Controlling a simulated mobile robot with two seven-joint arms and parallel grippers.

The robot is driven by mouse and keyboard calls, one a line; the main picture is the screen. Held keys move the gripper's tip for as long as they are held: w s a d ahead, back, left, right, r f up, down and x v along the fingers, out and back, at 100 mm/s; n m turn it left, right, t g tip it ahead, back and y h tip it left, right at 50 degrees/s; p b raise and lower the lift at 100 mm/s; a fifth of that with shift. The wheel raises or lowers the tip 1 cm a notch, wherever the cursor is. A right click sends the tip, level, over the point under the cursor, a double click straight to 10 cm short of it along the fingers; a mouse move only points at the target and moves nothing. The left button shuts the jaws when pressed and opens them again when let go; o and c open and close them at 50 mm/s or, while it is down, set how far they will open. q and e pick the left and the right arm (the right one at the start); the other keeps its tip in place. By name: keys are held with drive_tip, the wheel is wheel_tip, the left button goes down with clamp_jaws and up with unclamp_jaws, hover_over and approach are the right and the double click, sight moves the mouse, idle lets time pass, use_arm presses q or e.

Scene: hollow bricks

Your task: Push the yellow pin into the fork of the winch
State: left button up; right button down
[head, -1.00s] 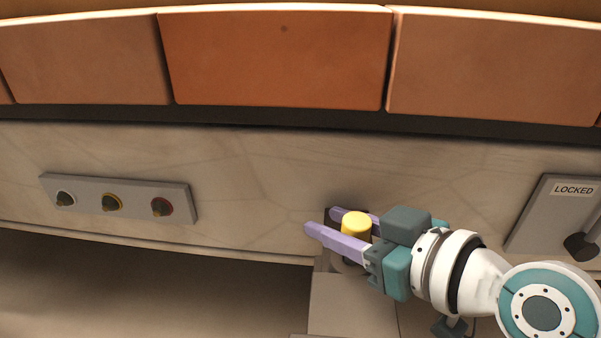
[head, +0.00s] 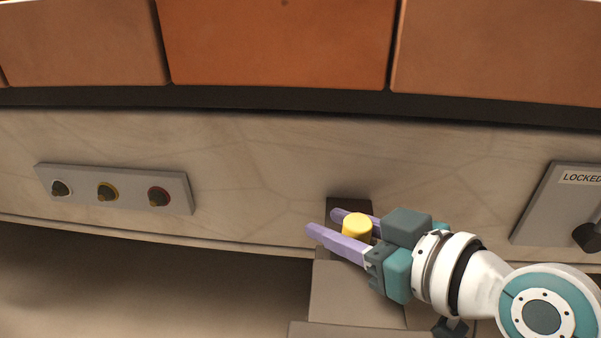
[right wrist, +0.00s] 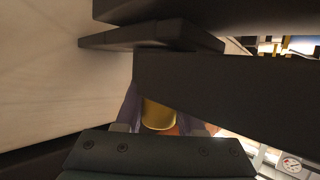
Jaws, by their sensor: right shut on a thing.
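The yellow pin (head: 357,227) is between the two lilac fingers of my right gripper (head: 340,229), which is shut on it. The pin's top shows above the fingers; its lower part is hidden. A dark block (head: 349,204), likely part of the winch, is just behind the pin at the foot of the stone wall. In the right wrist view the pin (right wrist: 157,114) shows below dark bars (right wrist: 225,95) that look like the fork and cover much of the view. I cannot tell whether the pin touches the fork. My left gripper is not in view.
A grey panel with three knobs (head: 115,189) is on the stone wall at the left. A plate labelled LOCKED (head: 550,205) with a dark handle is at the right. Orange bricks (head: 275,45) line the top. A pale box-like part (head: 350,290) is below the gripper.

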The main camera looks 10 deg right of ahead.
sight(368, 239)
drive_tip(key=shift+c, duration=2.2)
unclamp_jaws()
drive_tip(key=shift+f, duration=0.1)
drive_tip(key=p+v, duration=0.4)
drive_tip(key=v, duration=0.5)
drive_tip(key=shift+p, duration=0.4)
drive_tip(key=shift+s+d, duration=0.2)
drive_tip(key=shift+s, duration=0.2)
